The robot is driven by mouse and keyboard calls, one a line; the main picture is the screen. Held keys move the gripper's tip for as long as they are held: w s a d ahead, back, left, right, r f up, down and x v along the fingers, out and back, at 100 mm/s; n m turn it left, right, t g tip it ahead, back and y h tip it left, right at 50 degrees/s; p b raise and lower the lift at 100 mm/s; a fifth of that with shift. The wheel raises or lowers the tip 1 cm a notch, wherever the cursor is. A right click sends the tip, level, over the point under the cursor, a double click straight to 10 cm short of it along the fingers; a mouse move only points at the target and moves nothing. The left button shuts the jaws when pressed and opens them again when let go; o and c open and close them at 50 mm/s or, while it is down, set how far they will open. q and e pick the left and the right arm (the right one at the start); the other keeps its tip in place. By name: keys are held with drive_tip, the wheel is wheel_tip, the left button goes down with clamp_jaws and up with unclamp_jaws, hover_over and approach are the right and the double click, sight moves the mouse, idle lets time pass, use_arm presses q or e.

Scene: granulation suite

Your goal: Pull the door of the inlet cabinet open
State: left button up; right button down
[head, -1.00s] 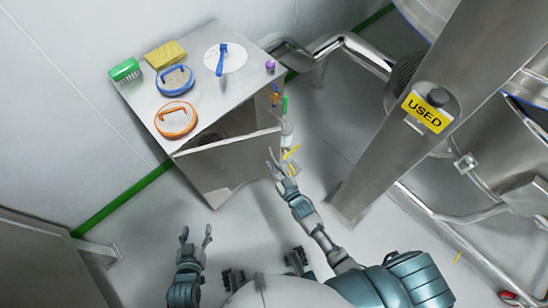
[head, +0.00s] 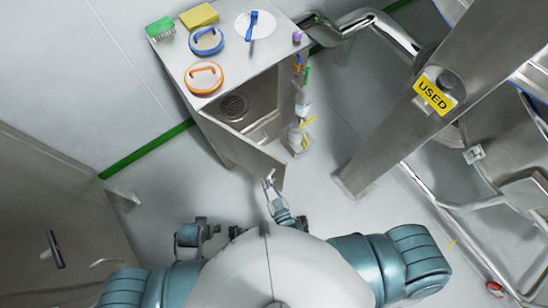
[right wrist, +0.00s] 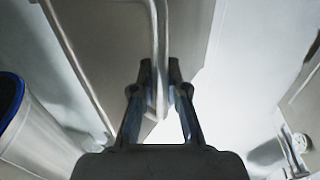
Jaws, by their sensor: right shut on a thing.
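The inlet cabinet (head: 178,68) is a steel box against the wall. Its door (head: 238,150) stands swung out from the front, with a dark round grille (head: 233,106) and bare interior visible behind it. My right gripper (head: 269,182) is at the door's free end, shut on the door's handle. In the right wrist view, the slim metal handle (right wrist: 161,55) runs down between the two fingers (right wrist: 160,92), with the grey door panel (right wrist: 110,50) behind it.
On the cabinet top lie a green brush (head: 160,29), a yellow sponge (head: 199,15), blue (head: 206,41) and orange (head: 203,78) round tools. A steel column with a USED sign (head: 434,95) stands right. Another steel cabinet (head: 50,215) stands left. Floor near the door is clear.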

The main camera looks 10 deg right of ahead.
use_arm(q)
drive_tip(key=shift+f, duration=0.15)
use_arm(e)
drive_tip(key=shift+s+a+r, duration=0.2)
drive_tip(key=shift+s+a, duration=0.05)
drive_tip(key=shift+a, duration=0.25)
drive_tip(key=c, duration=1.2)
unclamp_jaws()
drive_tip(key=shift+f, duration=0.1)
